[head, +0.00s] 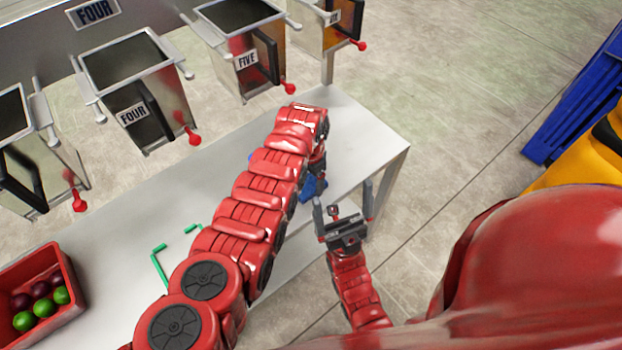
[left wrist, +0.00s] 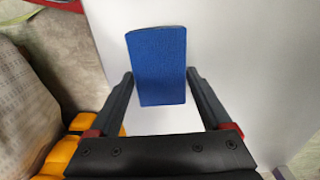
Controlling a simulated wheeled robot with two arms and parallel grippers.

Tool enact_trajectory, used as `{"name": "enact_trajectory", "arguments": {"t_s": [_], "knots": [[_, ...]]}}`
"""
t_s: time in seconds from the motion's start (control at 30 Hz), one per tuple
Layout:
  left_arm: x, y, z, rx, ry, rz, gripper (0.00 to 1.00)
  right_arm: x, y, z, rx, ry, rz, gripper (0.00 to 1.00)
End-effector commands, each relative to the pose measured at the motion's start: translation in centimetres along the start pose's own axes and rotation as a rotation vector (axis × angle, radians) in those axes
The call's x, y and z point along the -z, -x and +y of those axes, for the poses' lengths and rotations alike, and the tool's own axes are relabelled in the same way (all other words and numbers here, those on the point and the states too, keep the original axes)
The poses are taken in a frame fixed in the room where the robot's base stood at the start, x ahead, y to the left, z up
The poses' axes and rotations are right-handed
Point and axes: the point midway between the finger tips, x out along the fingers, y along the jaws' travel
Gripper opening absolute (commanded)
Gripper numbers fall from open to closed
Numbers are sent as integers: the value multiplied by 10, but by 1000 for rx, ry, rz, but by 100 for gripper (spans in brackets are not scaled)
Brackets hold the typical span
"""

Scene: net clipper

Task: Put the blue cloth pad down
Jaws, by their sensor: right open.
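The blue cloth pad (left wrist: 158,65) is a flat blue rectangle between the fingertips of my left gripper (left wrist: 160,74) in the left wrist view. The fingertips meet its two side edges, so the gripper looks shut on it. In the head view only a small part of the pad (head: 309,189) shows beside my left arm, over the white table (head: 370,135). My left gripper is mostly hidden there behind its arm. I cannot tell whether the pad touches the table. My right gripper (head: 343,204) is open and empty near the table's front right edge.
Metal baskets with black handles and red knobs (head: 135,90) hang along the table's back. A red bin (head: 40,258) with green and dark balls stands at the left. Green bent pieces (head: 160,268) lie near my left arm. The table's right end is clear.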

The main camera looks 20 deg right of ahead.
Motion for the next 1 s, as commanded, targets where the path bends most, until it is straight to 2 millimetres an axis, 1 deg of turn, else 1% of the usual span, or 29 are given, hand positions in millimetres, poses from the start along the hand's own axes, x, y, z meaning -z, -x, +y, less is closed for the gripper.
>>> {"name": "enact_trajectory", "arguments": {"t_s": [0.03,0.07,0.1,0.3,0.4,0.47,0.57,0.77,0.93,1.0], "knots": [[0,1,0,0,0,0,92,0,-1,0,0,0,0,100],[0,1,0,0,0,0,98,0,-1,0,0,0,0,100],[0,1,0,0,0,0,100,0,-1,0,0,0,0,100],[0,1,0,0,0,0,100,0,-1,0,0,0,0,100],[0,7,0,0,-1,0,100,1,-7,0,0,0,0,100],[1,7,0,1,-1,2,100,1,-5,0,0,0,0,100],[2,13,-1,2,-1,3,100,0,-3,0,0,0,0,100],[2,36,0,3,-1,7,100,0,-1,0,0,0,0,100],[1,68,-1,4,1,6,100,-2,10,0,0,0,0,100],[2,85,-2,5,1,8,100,-3,15,-1,0,0,0,100]]}}
